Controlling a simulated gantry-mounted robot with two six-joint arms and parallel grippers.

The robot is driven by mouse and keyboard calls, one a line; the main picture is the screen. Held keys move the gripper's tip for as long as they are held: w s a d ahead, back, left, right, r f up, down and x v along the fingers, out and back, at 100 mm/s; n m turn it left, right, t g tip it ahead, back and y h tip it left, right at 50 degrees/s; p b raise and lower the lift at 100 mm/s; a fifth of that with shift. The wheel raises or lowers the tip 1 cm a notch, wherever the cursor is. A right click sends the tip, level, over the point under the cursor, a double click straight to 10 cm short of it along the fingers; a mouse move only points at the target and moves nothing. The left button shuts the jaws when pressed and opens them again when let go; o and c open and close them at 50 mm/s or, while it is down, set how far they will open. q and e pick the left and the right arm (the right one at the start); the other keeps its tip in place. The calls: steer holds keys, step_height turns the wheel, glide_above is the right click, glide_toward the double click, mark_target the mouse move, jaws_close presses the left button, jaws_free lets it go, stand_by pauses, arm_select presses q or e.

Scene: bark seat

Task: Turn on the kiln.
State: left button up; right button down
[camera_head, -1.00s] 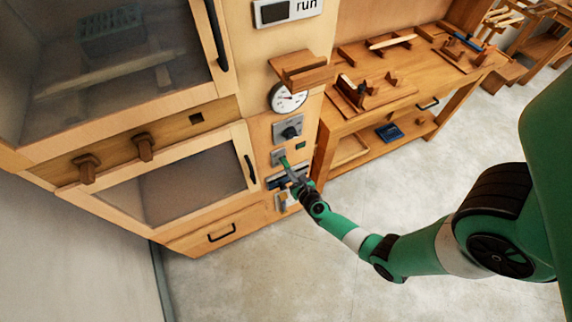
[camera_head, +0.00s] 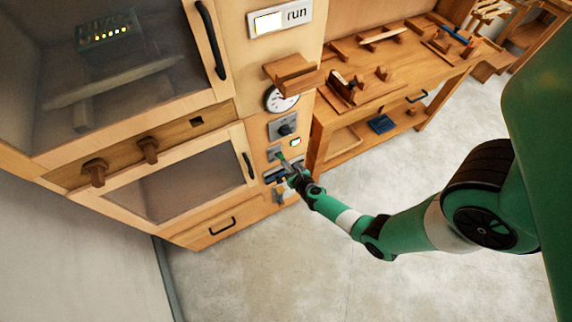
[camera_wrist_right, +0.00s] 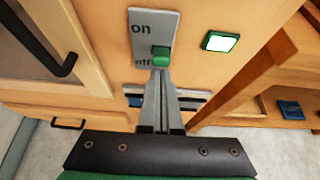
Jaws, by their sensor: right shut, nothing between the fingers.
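The kiln (camera_head: 160,207) is a wooden cabinet with glass doors at the left of the head view. Its run panel (camera_head: 268,22) is lit, and small lights glow inside the upper chamber. In the right wrist view, the switch plate (camera_wrist_right: 143,24) reads "on" above "off", with a green toggle (camera_wrist_right: 160,52) on it. A square indicator (camera_wrist_right: 220,41) beside it glows white. My right gripper (camera_head: 284,160) is shut and empty, its tips at the toggle, seemingly touching it; exact contact is hard to tell. My left gripper is out of view.
A dial gauge (camera_head: 281,99) and a rotary knob (camera_head: 286,130) sit above the switch, under a jutting wooden block (camera_head: 292,75). A workbench (camera_head: 398,92) with tools stands at the right. The floor in front is clear.

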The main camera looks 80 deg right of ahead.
steer(key=shift+r, duration=0.15)
step_height(320, 180, down, 4)
steer(key=s+a+b, duration=0.1)
steer(key=b, duration=0.3)
steer(key=s+a+r+p, duration=0.4)
steer(key=a+r+p, duration=0.1)
steer(key=r+p, duration=0.1)
steer(key=shift+s+a+r+p, duration=0.25)
steer(key=shift+s+r+p, duration=0.15)
steer(key=shift+r, duration=0.5)
